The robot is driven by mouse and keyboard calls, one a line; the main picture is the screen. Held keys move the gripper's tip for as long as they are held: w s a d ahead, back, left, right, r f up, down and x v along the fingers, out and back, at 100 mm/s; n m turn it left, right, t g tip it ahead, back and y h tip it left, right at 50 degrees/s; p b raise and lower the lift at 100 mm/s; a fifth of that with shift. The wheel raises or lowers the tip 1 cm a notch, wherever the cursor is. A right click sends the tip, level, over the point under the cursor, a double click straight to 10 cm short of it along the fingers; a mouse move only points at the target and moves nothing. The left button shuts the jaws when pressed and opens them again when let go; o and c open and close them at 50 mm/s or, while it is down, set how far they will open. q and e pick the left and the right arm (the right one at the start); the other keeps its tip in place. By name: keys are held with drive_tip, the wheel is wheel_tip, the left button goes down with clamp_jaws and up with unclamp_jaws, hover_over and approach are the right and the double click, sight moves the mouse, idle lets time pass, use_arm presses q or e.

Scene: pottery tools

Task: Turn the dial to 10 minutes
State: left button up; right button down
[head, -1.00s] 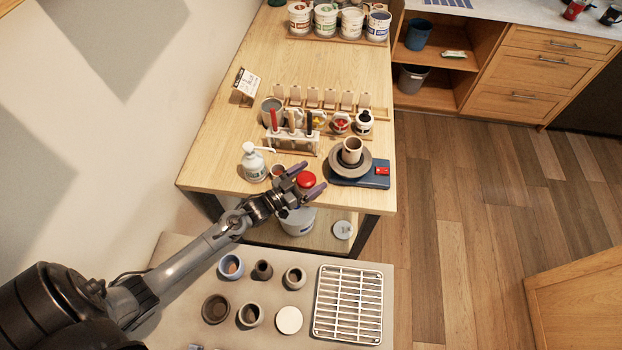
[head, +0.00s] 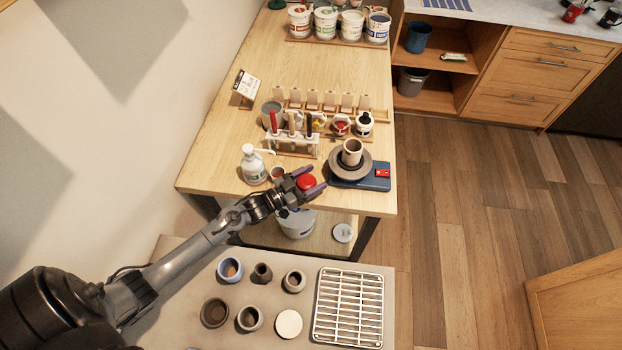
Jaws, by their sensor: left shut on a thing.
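A round red dial (head: 305,183), seemingly the top of a small timer, is at the front edge of the wooden table. My left gripper (head: 311,179) reaches in from the lower left with one dark finger on the far side of the dial and one on the near side. It is shut on the dial. The dial's markings and pointer are too small to read, and what lies under it is hidden. My right gripper is out of view.
Close by on the wooden table (head: 232,160) stand a white pump bottle (head: 253,165), a small brown cup (head: 277,173), a tool rack (head: 293,148) and a blue wheel base (head: 375,179) bearing a pot. A grey bench with pots and a white rack (head: 348,307) is in front.

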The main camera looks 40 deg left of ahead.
sight(311, 178)
use_arm(q)
drive_tip(key=shift+a+m+h, duration=0.1)
drive_tip(key=shift+m+h, duration=0.2)
drive_tip(key=shift+h, duration=0.1)
drive_tip(key=o, duration=1)
wheel_tip(311, 178, up, 4)
drive_tip(key=shift+f, duration=0.15)
drive_tip(key=d+r, duration=0.2)
drive_tip(key=d, duration=0.2)
drive_tip(key=d+r, duration=0.2)
drive_tip(key=d, duration=0.2)
drive_tip(key=d+r, duration=0.3)
drive_tip(key=shift+s+d+r, duration=0.1)
drive_tip(key=shift+d, duration=0.3)
